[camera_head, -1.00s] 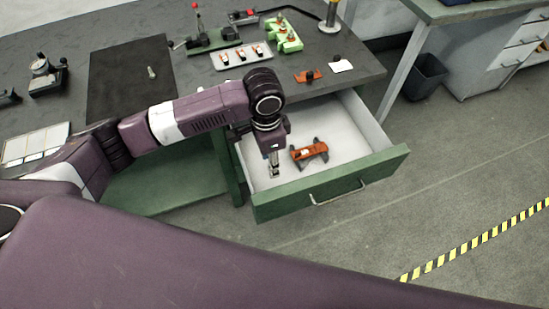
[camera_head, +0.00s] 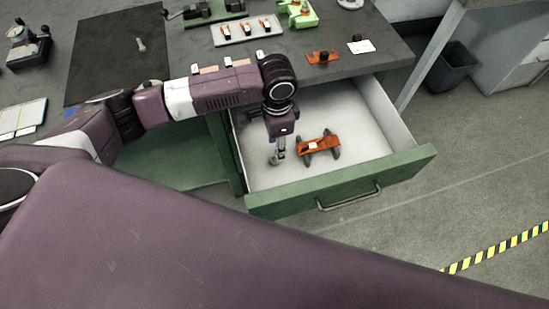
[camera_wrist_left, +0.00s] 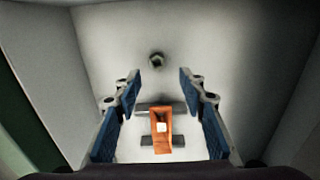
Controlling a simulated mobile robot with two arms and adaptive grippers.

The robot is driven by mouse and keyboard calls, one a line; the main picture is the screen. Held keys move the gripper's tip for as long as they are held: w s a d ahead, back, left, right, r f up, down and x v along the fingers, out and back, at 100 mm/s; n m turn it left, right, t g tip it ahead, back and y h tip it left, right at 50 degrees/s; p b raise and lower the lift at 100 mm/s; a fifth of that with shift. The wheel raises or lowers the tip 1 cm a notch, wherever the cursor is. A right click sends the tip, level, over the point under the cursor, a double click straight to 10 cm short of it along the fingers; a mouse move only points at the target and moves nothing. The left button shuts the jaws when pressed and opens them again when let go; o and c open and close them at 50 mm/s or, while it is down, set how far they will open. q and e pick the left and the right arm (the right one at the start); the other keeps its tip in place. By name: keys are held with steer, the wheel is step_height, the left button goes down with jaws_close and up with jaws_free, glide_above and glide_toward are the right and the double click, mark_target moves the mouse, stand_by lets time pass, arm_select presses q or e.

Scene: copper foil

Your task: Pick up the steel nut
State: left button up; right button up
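The steel nut (camera_wrist_left: 157,59) is a small dark grey hex piece with a hole, lying on the white drawer floor in the left wrist view. I cannot make it out in the head view. My left gripper (camera_wrist_left: 158,78) is open, its blue-padded fingers apart with nothing between the tips; the nut appears beyond them, near the middle. In the head view my left gripper (camera_head: 278,158) points down inside the open drawer (camera_head: 365,160). My right gripper is not in view.
An orange part with dark grey bars (camera_head: 318,145) lies in the drawer just right of the gripper; it also shows in the wrist view (camera_wrist_left: 161,113). The drawer walls surround the gripper. The workbench (camera_head: 350,25) above holds fixtures and parts.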

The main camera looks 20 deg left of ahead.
arm_select(q)
steer(key=f, duration=0.4)
steer(key=shift+s+a, duration=0.15)
steer(key=shift+s, duration=0.2)
steer(key=shift+f, duration=0.55)
steer(key=shift+c, duration=0.6)
jaws_close()
steer(key=shift+r, duration=0.15)
